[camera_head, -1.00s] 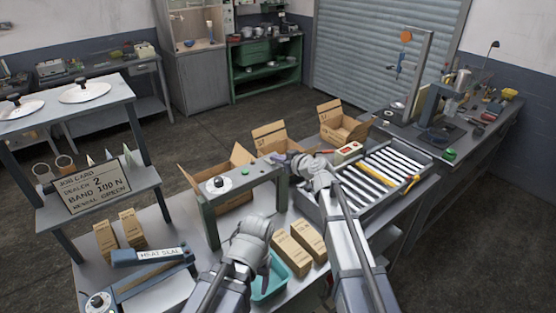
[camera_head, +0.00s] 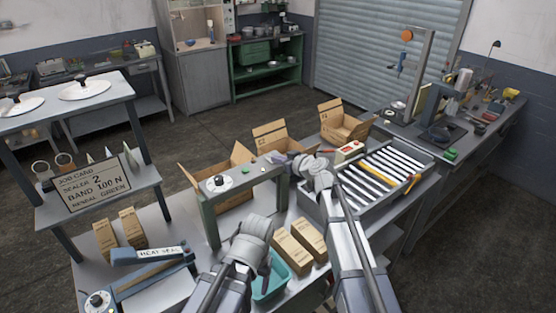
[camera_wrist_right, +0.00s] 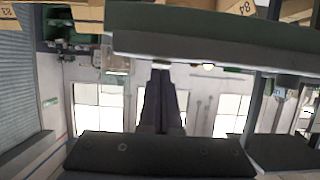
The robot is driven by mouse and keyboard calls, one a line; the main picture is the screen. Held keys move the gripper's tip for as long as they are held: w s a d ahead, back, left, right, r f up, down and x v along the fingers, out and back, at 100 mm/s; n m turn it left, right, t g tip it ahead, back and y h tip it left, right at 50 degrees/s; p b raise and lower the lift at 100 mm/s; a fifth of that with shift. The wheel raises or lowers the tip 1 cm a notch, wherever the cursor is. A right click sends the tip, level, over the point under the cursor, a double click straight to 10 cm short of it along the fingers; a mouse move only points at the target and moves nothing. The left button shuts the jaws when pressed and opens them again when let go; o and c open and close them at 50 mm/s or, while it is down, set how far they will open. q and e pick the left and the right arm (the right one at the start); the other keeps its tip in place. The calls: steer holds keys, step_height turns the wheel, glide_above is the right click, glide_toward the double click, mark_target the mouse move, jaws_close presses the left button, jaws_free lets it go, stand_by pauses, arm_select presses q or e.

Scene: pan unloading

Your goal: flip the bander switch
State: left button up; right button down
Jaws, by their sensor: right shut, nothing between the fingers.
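The bander is a grey arch (camera_head: 208,207) on the bench, with a white dial (camera_head: 218,183) and a small green button (camera_head: 245,170) on its top beam. My right gripper (camera_head: 277,158) is shut and empty at the right end of that beam; I cannot tell whether it touches. In the right wrist view the shut fingers (camera_wrist_right: 163,72) point up toward the grey beam (camera_wrist_right: 215,38). The switch itself is too small or hidden to make out. My left gripper (camera_head: 265,268) hangs low before the arch, over a teal bin; its jaw opening is unclear.
Two brown cartons (camera_head: 300,246) stand right of the left gripper. Open cardboard boxes (camera_head: 343,124) stand behind. A roller tray (camera_head: 376,178) lies to the right. A heat sealer (camera_head: 150,254) and a job card (camera_head: 95,184) reading "BAND 100 N" are at the left.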

arm_select(q)
steer(key=shift+r+p, duration=0.5)
steer(key=shift+r, duration=0.15)
arm_select(e)
steer(key=shift+r, duration=0.7)
